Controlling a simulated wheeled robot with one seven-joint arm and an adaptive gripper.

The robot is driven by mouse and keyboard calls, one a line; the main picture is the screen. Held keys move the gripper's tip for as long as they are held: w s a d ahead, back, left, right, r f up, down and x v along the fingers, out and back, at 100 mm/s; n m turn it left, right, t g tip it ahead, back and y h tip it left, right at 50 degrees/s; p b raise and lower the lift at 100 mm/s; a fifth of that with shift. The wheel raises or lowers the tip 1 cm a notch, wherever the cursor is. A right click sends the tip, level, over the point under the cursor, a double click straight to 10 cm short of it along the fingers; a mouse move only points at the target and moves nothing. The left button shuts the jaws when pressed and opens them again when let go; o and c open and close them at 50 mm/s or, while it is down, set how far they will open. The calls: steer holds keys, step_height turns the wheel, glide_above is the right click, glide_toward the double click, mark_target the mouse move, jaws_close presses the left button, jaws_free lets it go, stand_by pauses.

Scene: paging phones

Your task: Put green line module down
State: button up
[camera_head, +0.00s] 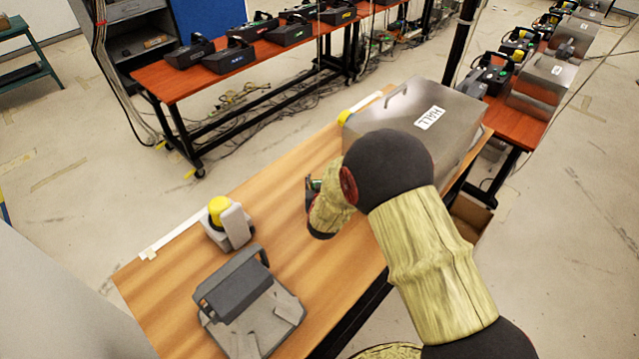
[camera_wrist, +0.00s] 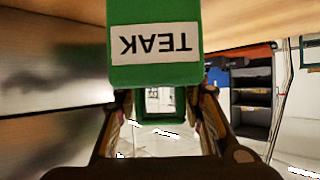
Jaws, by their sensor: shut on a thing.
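The green line module (camera_wrist: 155,70) fills the upper middle of the wrist view, with a white label reading TEAK upside down. My gripper (camera_wrist: 163,105) has a finger on either side of the module's lower part and is shut on it. In the head view my gripper (camera_head: 311,192) is low over the wooden table, left of the steel box, and mostly hidden by my arm. Only a small dark green edge of the module (camera_head: 316,184) shows there. I cannot tell whether the module touches the table.
The steel box (camera_head: 455,110) stands on the far part of the wooden table (camera_head: 285,235). A grey unit with a yellow top (camera_head: 230,228) and a dark grey device (camera_head: 250,300) stand on the near part. Bare tabletop lies between. Red benches with several phones are behind.

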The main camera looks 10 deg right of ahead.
steer(key=o, duration=1.4)
steer(key=shift+f, duration=0.1)
